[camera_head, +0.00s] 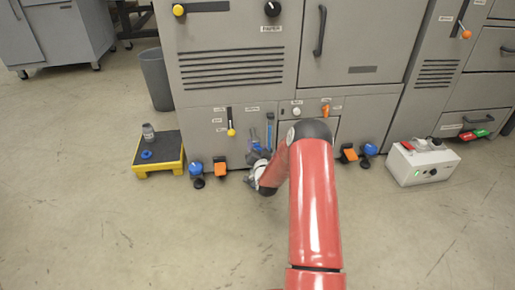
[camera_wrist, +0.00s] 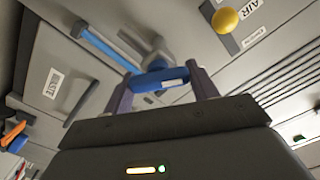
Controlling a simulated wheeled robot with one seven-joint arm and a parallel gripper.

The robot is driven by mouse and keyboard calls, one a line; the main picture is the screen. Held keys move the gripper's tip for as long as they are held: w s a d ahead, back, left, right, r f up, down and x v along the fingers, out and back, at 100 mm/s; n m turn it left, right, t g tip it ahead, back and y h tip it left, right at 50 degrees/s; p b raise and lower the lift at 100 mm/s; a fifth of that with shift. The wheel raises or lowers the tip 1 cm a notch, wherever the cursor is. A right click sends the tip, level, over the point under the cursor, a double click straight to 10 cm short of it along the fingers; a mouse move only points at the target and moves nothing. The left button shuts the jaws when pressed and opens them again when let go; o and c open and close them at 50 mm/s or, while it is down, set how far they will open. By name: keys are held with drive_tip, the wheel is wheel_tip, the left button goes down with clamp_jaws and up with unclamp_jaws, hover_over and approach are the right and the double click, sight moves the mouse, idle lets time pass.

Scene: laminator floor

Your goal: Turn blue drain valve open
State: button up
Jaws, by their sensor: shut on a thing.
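My red arm hides part of the panel there, and the valve's mount is mostly hidden. I cannot read how far the valve is turned.
A long blue lever (camera_head: 269,130) is just above right of my gripper. A yellow-knobbed AIR lever (camera_head: 231,131) is to its left. A yellow-edged step (camera_head: 158,153) stands left, a white box (camera_head: 421,162) right. The front floor is clear.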

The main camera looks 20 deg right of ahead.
drive_tip(key=m, duration=0.6)
drive_tip(key=shift+d+f+m, duration=0.1)
drive_tip(key=shift+f+m, duration=0.1)
drive_tip(key=shift+m, duration=0.1)
idle(0.5)
drive_tip(key=o, duration=1)
drive_tip(key=p+v, duration=0.1)
drive_tip(key=v, duration=0.7)
